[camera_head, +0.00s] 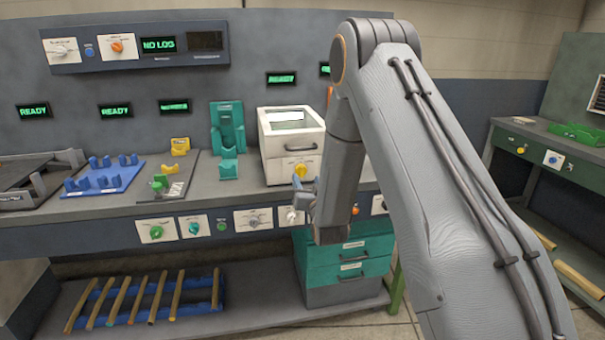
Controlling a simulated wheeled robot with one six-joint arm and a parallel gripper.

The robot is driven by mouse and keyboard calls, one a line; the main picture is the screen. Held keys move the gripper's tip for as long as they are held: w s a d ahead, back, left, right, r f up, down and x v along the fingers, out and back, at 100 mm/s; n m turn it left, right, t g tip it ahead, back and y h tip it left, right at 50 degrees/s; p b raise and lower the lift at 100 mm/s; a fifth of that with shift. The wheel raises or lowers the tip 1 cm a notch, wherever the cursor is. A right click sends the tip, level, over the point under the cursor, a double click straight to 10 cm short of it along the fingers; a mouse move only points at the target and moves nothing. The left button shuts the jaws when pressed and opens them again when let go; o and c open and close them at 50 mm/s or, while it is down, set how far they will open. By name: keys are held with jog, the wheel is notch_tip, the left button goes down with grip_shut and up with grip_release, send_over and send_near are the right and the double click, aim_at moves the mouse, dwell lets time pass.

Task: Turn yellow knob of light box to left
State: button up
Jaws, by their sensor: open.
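The light box (277,143) is a cream-white box with a bright window in its top, standing on the bench right of the green stand. Its yellow knob (301,170) is low on the front face, facing me. My gripper (302,190) is just in front of and below the yellow knob, at the end of my arm. It is open, with nothing seen between its fingers. The fingers are small and partly hidden by my wrist, and I cannot tell whether they touch the knob. My arm covers the area right of the box.
Below the bench edge runs a panel with a green knob (156,231) and other controls. Teal drawers (350,250) stand under the bench. Blue holders (104,178) and a green stand (228,135) are left of the box. A second bench (549,140) is at right.

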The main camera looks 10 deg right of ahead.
aim_at(301, 172)
jog(key=w+p, duration=0.1)
jog(key=w, duration=0.5)
jog(key=shift+w, duration=0.3)
jog(key=c, duration=1)
jog(key=shift+c, duration=0.2)
jog(key=shift+n+b, duration=0.35)
jog(key=shift+n, duration=0.35)
jog(key=shift+n+b, duration=1)
jog(key=shift+n, duration=0.7)
jog(key=shift+a+n+b, duration=0.15)
jog(key=shift+n+b, duration=0.9)
jog(key=shift+n, duration=1.55)
